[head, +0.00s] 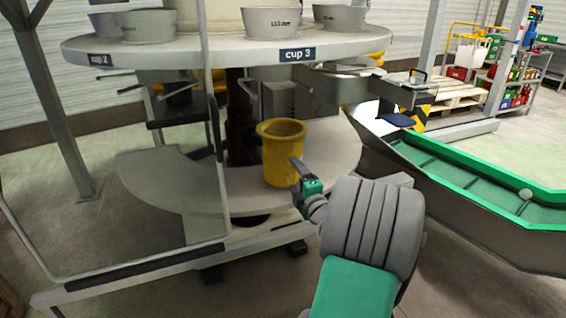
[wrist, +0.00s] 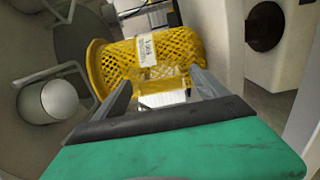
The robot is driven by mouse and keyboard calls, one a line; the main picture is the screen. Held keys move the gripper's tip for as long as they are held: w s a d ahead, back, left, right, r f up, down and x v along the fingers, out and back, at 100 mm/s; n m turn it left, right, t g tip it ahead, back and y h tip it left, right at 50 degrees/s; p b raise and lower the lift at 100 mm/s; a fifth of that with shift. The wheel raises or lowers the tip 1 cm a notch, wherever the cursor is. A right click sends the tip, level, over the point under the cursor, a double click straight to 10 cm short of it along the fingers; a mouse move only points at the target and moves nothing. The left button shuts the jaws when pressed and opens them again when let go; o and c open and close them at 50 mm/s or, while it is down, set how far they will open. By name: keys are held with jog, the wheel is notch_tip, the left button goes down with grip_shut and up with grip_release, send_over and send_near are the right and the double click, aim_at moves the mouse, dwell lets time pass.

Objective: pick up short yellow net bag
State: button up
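The short yellow net bag (head: 281,154) stands upright on the round grey lower plate of the machine in the head view. It has a flared rim at its top. In the wrist view the yellow net bag (wrist: 160,60) shows its mesh and a white label, and it lies across the view between and beyond my fingers. My gripper (head: 297,168) is at the bag's right side in the head view. In the wrist view my gripper (wrist: 160,84) has its two fingers spread apart, with the bag close at their tips. I cannot tell whether the fingers touch it.
The lower plate (head: 160,190) is bare left of the bag. A round upper table (head: 230,50) with several grey cups hangs above. A metal frame post (head: 213,120) stands at left. A green conveyor (head: 450,170) runs at right.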

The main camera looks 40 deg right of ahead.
jog(key=c, duration=1.4)
